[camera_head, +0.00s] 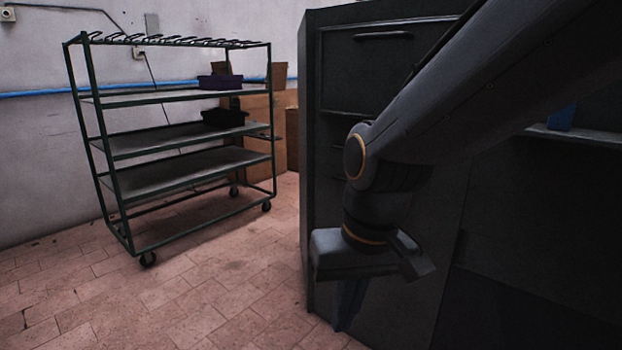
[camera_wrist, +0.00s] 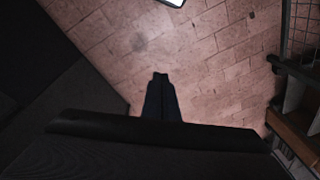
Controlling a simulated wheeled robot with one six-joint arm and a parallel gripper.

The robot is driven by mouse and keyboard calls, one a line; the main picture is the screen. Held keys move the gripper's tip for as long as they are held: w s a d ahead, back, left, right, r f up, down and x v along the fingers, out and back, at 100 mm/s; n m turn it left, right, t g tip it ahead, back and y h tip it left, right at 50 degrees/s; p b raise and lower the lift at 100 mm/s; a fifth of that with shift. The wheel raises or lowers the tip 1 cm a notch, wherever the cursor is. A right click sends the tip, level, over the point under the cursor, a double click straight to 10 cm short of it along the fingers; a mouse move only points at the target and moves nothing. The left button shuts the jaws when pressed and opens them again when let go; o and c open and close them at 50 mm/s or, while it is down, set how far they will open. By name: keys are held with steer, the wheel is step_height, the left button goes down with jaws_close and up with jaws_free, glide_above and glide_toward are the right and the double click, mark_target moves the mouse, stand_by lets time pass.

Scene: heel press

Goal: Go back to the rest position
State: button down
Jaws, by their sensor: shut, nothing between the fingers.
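My gripper (camera_head: 347,305) hangs in front of the dark machine cabinet in the head view, pointing down. Its bluish fingers are close together with nothing seen between them. In the wrist view my gripper (camera_wrist: 160,78) shows as dark fingers with the tips together, above the tiled floor. My arm reaches in from the upper right and bends down at the wrist. No heel or other work part shows in either view.
The dark cabinet (camera_head: 330,110) stands close behind my arm on the right. A green wheeled rack (camera_head: 185,175) stands at the left, with a purple bin (camera_head: 220,82) and a black bin (camera_head: 224,118) on its shelves. Cardboard boxes (camera_head: 258,120) stand behind it. The tiled floor (camera_head: 215,290) between is clear.

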steer(key=s+d+f+n+g+h+p, duration=0.1)
steer(key=s+d, duration=0.3)
steer(key=s, duration=0.1)
steer(key=d+r+m+p, duration=0.3)
steer(key=d+r+p, duration=0.7)
steer(key=p, duration=1)
step_height(320, 180, up, 3)
steer(key=shift+d+m+h+p, duration=0.2)
steer(key=shift+m+h+p, duration=0.1)
steer(key=shift+m+p, duration=0.1)
steer(key=shift+s, duration=0.1)
